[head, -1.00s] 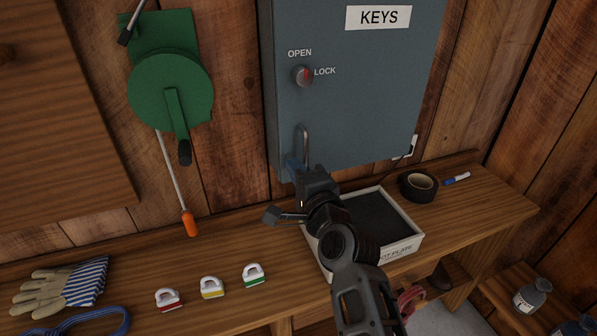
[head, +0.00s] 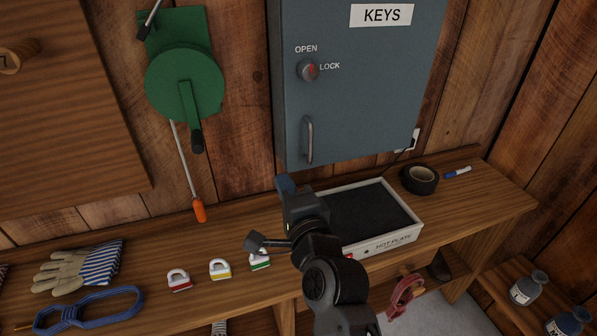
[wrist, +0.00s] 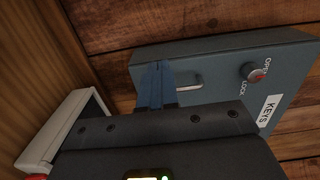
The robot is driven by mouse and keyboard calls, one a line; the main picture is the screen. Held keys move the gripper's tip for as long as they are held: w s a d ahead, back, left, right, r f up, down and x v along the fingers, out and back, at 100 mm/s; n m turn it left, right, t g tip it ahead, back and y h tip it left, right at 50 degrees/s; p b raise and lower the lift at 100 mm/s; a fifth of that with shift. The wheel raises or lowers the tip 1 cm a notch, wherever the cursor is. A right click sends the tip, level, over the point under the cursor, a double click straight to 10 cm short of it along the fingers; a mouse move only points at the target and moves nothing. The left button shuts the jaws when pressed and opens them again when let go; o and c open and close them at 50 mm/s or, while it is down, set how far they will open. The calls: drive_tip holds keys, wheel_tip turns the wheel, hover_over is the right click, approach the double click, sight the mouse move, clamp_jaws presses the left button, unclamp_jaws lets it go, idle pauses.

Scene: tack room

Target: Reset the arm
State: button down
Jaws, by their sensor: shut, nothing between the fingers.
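My gripper (head: 285,184) is shut and empty, its blue fingers held together above the bench, at the left rear of the hot plate. In the wrist view the blue fingers (wrist: 156,85) point toward the key cabinet (wrist: 215,60), just left of its handle in the picture. The grey-blue key cabinet also shows in the head view (head: 350,100), with its handle (head: 308,140) clear of the fingers and its door shut. The cabinet's knob (head: 308,70) sits by the OPEN and LOCK labels.
The hot plate (head: 410,238) stands on the bench close under my arm. Three small padlocks, including the red one (head: 179,281), lie to its left. A glove (head: 65,270), a blue strap (head: 90,308), black tape (head: 419,180) and a green winch (head: 184,85) are around.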

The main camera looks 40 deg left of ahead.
drive_tip(key=s, duration=0.4)
drive_tip(key=shift+p, duration=0.3)
drive_tip(key=s+d+f+t+h, duration=0.2)
drive_tip(key=s+d+f+h, duration=0.15)
drive_tip(key=d, duration=0.75)
drive_tip(key=s+d+f+n+t+h, duration=0.15)
drive_tip(key=s+d+f, duration=0.25)
drive_tip(key=d, duration=0.7)
drive_tip(key=s+d+f+t+h, duration=0.1)
drive_tip(key=s+d+f+h, duration=0.25)
drive_tip(key=d, duration=0.75)
drive_tip(key=s+d+r+n+h, duration=0.2)
drive_tip(key=s+d+r, duration=0.3)
drive_tip(key=s+d, duration=0.4)
drive_tip(key=s+d+r+n+h, duration=0.3)
drive_tip(key=s+d+r+h, duration=0.1)
drive_tip(key=s+d, duration=0.5)
drive_tip(key=v, duration=0.2)
drive_tip(key=shift+s+r, duration=0.25)
drive_tip(key=shift+s, duration=0.05)
